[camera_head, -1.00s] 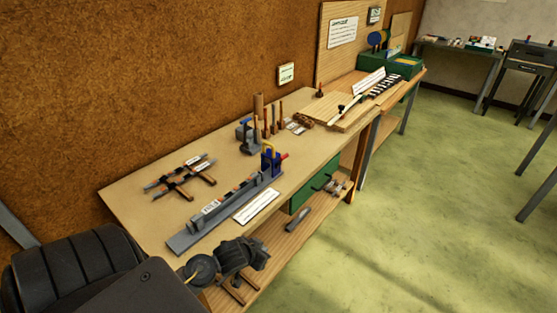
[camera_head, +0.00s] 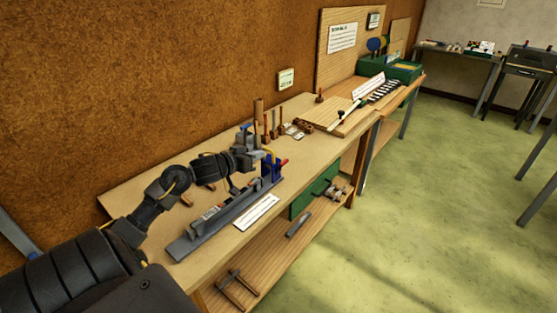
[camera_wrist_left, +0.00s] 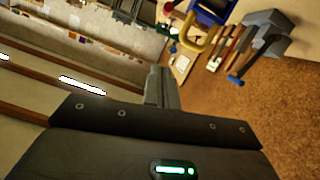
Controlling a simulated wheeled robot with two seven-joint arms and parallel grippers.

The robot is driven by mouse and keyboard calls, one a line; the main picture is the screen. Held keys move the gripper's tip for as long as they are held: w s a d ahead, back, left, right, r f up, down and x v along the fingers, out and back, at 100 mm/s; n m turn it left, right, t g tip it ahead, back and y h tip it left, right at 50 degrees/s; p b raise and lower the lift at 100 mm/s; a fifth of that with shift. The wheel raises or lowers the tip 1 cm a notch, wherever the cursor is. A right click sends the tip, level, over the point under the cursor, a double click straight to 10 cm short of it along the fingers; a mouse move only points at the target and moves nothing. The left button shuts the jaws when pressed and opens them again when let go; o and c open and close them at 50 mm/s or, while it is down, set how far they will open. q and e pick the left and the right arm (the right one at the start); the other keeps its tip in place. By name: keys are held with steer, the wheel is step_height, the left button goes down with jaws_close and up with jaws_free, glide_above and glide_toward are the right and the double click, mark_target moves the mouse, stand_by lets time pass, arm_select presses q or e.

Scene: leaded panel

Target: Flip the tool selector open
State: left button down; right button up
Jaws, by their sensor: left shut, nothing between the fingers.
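A long grey rail fixture (camera_head: 195,243) lies along the front of the bench. At its far end stands a blue upright part (camera_head: 277,172) with a red-tipped piece (camera_head: 284,162) and a curved yellow handle (camera_head: 269,154). No part is readable as the tool selector. My left gripper (camera_head: 256,160) is shut and empty, above the bench beside the yellow handle, partly covering the blue part. In the left wrist view, its grey fingers (camera_wrist_left: 160,88) point toward the yellow handle (camera_wrist_left: 199,42) and blue part (camera_wrist_left: 212,10); contact is not clear. My right gripper is out of view.
Wooden-handled tools (camera_head: 266,124) stand in a row behind the fixture, near the wall. A white label strip (camera_head: 256,212) lies in front of the rail. A board with a scale-like strip (camera_head: 345,113) lies farther right. The lower shelf (camera_head: 262,262) holds a wooden frame.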

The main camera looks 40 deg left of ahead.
arm_select(q)
steer(key=shift+w+d+f+p, duration=0.2)
steer(key=shift+w+f+p, duration=0.35)
steer(key=shift+w+f, duration=0.85)
steer(key=shift+w+d+f+p, duration=0.15)
steer(key=shift+w+f+p, duration=0.5)
steer(key=shift+w, duration=1.2)
steer(key=shift+w+d+f+p, duration=0.2)
steer(key=shift+w+f+p, duration=0.25)
steer(key=shift+w+f, duration=1)
steer(key=shift+w+d+r, duration=0.15)
steer(key=shift+w+r, duration=0.05)
steer(key=shift+r, duration=0.05)
